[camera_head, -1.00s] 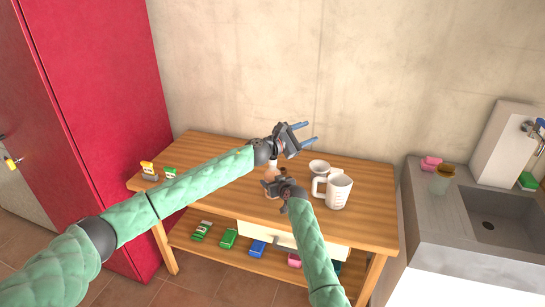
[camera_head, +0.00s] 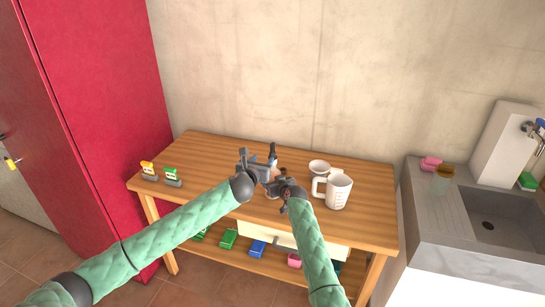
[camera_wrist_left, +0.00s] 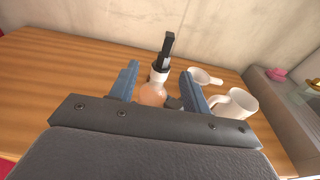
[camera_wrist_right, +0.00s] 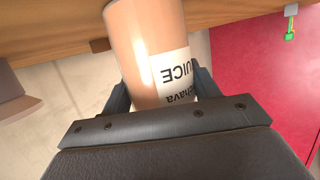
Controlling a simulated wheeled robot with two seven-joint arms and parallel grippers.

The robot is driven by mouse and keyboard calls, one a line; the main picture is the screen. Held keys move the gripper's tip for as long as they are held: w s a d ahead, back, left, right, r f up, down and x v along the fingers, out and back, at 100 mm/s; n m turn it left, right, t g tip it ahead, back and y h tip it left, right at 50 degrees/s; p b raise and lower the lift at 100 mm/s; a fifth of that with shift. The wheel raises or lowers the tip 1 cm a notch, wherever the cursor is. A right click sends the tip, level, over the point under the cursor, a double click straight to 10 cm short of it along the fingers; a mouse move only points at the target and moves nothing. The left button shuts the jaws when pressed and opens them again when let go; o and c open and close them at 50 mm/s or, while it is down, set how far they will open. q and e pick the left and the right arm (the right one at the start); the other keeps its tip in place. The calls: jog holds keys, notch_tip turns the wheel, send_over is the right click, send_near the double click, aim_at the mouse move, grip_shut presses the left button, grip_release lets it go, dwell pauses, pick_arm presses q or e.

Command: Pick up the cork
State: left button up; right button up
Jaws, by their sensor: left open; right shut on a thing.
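My right gripper (camera_head: 279,189) is shut on a bottle over the table. In the right wrist view the bottle (camera_wrist_right: 137,40) is orange-pink with a white label reading "JUICE". My left gripper (camera_head: 258,160) is open at the bottle's top end. In the left wrist view the bottle (camera_wrist_left: 153,94) stands between and beyond the spread fingers, with a white neck. A dark upright piece (camera_wrist_left: 167,48) shows above the neck; I cannot tell what it is. I cannot clearly make out a cork; the grippers hide much of the bottle in the head view.
A white measuring jug (camera_head: 338,191) and a white funnel-like cup (camera_head: 319,167) stand right of the grippers on the wooden table (camera_head: 205,155). Small green-and-white (camera_head: 172,176) and yellow (camera_head: 149,170) items stand at its left end. A grey sink (camera_head: 490,228) is at right.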

pick_arm(q)
jog(key=x, duration=0.6)
jog(key=d+x, duration=0.1)
jog(key=x, duration=0.2)
jog(key=shift+s+f, duration=0.1)
jog(key=shift+f, duration=0.05)
jog(key=shift+w+f, duration=0.1)
jog(key=shift+w, duration=0.35)
grip_shut()
jog(key=shift+d+r, duration=0.1)
jog(key=shift+r, duration=4.9)
jog(key=shift+r, duration=0.1)
notch_tip(320, 180, up, 6)
send_over(272, 153)
jog(key=w, duration=0.1)
jog(key=w+r, duration=0.1)
jog(key=w, duration=0.9)
jog(key=shift+w+r, duration=0.2)
jog(key=shift+r, duration=0.15)
